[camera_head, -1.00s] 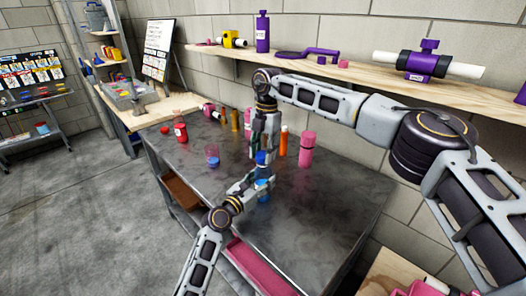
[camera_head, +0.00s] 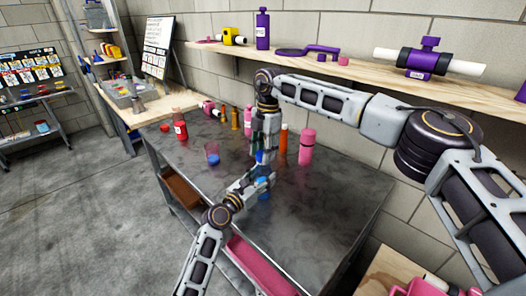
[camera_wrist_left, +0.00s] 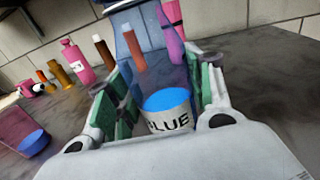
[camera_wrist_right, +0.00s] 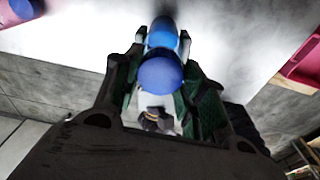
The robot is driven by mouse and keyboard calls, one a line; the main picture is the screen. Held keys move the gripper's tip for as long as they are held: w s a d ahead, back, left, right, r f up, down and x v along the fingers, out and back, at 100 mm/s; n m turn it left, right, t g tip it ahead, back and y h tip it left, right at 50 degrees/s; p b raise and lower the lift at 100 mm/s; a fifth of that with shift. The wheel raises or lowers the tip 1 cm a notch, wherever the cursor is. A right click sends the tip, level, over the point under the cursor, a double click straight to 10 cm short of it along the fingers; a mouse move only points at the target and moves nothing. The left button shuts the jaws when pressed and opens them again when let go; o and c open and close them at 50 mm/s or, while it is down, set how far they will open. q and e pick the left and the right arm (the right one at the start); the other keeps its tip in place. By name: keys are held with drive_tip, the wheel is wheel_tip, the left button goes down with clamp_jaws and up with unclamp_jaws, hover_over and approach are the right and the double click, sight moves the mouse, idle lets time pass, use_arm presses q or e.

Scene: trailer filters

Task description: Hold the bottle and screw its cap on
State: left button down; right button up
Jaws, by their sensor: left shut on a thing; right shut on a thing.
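The see-through bottle has a white "BLUE" label and blue contents. In the left wrist view the bottle (camera_wrist_left: 146,55) stands between my left fingers; its top is cut off. My left gripper (camera_head: 264,180) is shut on it above the grey table. My right gripper (camera_head: 265,148) comes down from above, close over the left one, shut on the blue cap. In the right wrist view the blue cap (camera_wrist_right: 160,75) sits between the fingers, with more blue just beyond it. The join of cap and bottle is hidden, so I cannot tell whether they touch.
On the table (camera_head: 320,205) stand a pink bottle (camera_head: 307,146), an orange bottle (camera_head: 283,142), a red-filled bottle (camera_head: 181,130) and a glass with blue contents (camera_head: 213,157). A wooden shelf (camera_head: 350,67) runs behind. The table's front right is clear.

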drive_tip(key=m, duration=0.6)
drive_tip(key=shift+m+t, duration=0.3)
drive_tip(key=m, duration=0.7)
drive_tip(key=shift+t, duration=0.4)
drive_tip(key=o, duration=0.7)
drive_tip(key=shift+r, duration=2.25)
drive_tip(key=shift+s+f, duration=0.1)
drive_tip(key=shift+f, duration=0.05)
drive_tip(key=shift+c, duration=0.4)
